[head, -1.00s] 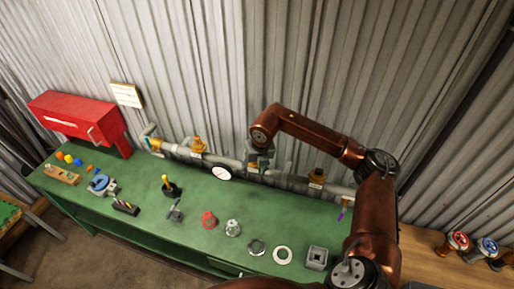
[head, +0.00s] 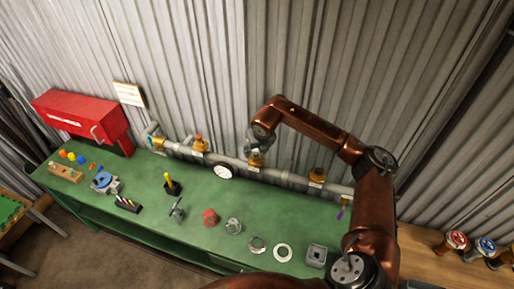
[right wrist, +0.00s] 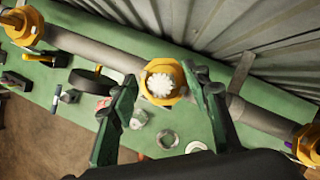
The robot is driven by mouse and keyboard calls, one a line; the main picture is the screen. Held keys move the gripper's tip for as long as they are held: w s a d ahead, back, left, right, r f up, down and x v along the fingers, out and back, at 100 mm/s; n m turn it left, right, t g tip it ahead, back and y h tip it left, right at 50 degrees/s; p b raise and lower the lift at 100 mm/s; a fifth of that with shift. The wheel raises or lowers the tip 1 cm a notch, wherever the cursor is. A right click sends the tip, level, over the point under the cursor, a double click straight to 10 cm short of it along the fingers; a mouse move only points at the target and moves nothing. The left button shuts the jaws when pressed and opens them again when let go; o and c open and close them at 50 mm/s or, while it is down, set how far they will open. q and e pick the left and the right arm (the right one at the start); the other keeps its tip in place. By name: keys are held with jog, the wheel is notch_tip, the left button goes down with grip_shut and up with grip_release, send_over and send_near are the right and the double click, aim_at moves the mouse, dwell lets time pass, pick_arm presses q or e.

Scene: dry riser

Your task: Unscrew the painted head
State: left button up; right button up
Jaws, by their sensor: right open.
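A grey pipe (head: 237,163) runs along the back of the green bench and carries brass fittings. The middle fitting (head: 256,161) has a pale, ridged round head (right wrist: 160,86) inside a yellow hexagonal collar (right wrist: 152,68) in the right wrist view. I take this pale head for the painted head. My right gripper (head: 254,141) is above this fitting in the head view. In the right wrist view its green fingers (right wrist: 160,92) are open, one either side of the head, with nothing held between them. My left gripper is not in view.
Other brass fittings stand on the pipe to the left (head: 198,144) and right (head: 317,176). A gauge (head: 222,172) sits on the pipe. A corrugated wall is close behind.

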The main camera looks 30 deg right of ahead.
jog(key=shift+f, duration=0.1)
jog(key=shift+c, duration=0.5)
grip_shut()
jog(key=shift+d+f+n+y+b, duration=0.15)
jog(key=shift+n+y+b, duration=0.15)
jog(key=shift+n+b, duration=0.55)
jog(key=shift+n+y+b, duration=0.35)
jog(key=shift+n+y, duration=0.05)
jog(key=shift+n, duration=0.75)
jog(key=shift+r+n+y, duration=0.2)
jog(key=shift+n+y, duration=0.2)
jog(key=shift+n, duration=0.5)
